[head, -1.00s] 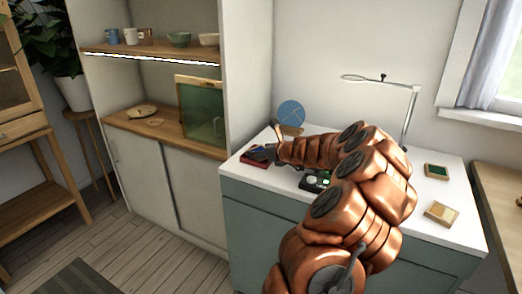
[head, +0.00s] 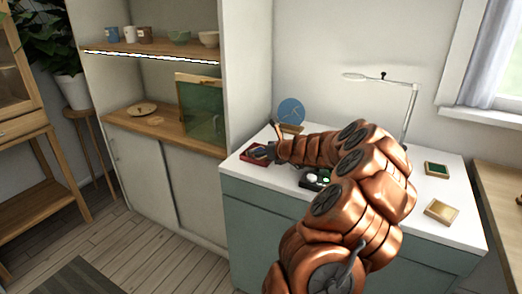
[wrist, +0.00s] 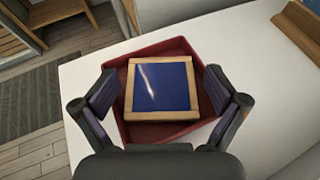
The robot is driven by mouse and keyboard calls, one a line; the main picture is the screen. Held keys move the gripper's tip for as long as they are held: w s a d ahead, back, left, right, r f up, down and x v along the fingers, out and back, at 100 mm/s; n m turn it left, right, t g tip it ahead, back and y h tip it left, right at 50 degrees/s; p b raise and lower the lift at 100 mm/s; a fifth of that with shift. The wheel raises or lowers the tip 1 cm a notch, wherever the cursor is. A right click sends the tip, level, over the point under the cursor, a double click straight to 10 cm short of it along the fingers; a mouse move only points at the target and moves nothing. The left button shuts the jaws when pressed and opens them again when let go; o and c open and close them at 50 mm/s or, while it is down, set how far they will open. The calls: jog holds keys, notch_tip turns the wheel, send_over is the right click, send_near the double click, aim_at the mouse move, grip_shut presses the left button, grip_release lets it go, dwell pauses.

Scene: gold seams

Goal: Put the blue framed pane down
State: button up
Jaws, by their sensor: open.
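The blue framed pane (wrist: 161,86) has a light wooden frame and lies inside a red tray (wrist: 162,49) in the wrist view. My gripper (wrist: 161,94) is open, with one finger on each side of the pane and a visible gap to its frame. In the head view the red tray (head: 252,159) sits at the left end of the white worktop, and my gripper (head: 262,152) is over it. The pane is mostly hidden there by my gripper.
A round blue disc (head: 291,111) on a wooden stand is behind my arm. A dark tray with white pieces (head: 316,178) is beside my arm. A green framed pane (head: 437,170), a pale wooden framed piece (head: 441,211) and a lamp (head: 409,112) are to the right.

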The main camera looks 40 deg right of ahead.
jog(key=shift+r, duration=0.4)
jog(key=p+v, duration=0.1)
jog(key=v, duration=0.9)
jog(key=shift+d+r, duration=0.1)
jog(key=shift+r, duration=0.1)
jog(key=shift+v, duration=1)
jog(key=shift+f, duration=0.1)
